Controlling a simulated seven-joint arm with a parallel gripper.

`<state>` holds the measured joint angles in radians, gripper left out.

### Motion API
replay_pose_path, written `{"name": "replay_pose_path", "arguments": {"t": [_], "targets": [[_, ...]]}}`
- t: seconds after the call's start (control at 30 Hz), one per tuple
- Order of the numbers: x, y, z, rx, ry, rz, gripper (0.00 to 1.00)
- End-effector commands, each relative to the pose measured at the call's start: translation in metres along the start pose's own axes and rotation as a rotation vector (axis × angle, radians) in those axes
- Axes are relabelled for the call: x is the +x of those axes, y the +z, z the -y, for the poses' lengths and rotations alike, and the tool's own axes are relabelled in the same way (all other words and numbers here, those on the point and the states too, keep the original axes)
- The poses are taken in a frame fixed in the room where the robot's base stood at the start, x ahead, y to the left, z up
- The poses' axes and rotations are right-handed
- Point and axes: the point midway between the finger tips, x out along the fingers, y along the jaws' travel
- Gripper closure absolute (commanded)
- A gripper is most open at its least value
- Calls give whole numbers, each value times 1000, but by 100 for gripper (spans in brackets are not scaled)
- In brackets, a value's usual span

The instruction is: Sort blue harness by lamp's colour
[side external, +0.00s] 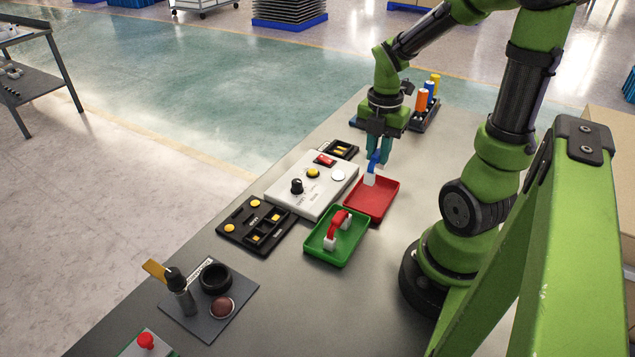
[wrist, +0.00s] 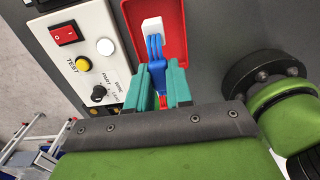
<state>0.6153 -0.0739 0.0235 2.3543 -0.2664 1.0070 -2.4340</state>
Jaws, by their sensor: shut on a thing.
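My gripper (side external: 378,158) is shut on the blue harness (side external: 373,167), over the far end of the red tray (side external: 383,207). The harness's white connector (wrist: 152,26) points into the red tray (wrist: 176,14) in the wrist view; I cannot tell if it touches the tray floor. The white test box (side external: 297,198) stands left of the red tray. Its round lamp (side external: 338,174) looks white, with no red or green colour showing; it also shows in the wrist view (wrist: 105,46). A green tray (side external: 318,253) holds a red harness (side external: 340,220).
A black holder (side external: 424,122) with orange, blue and yellow cylinders stands behind my gripper. A grey plate (side external: 188,317) with a black ring sits nearer the front. A red button (side external: 146,341) is at the front edge.

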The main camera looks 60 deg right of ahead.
Motion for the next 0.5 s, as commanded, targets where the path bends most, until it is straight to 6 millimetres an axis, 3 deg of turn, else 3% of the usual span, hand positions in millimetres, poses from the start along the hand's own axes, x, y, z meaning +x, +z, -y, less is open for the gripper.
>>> {"name": "replay_pose_path", "arguments": {"t": [0.5], "targets": [[38,0,0,-22,-2,-1,100]]}}
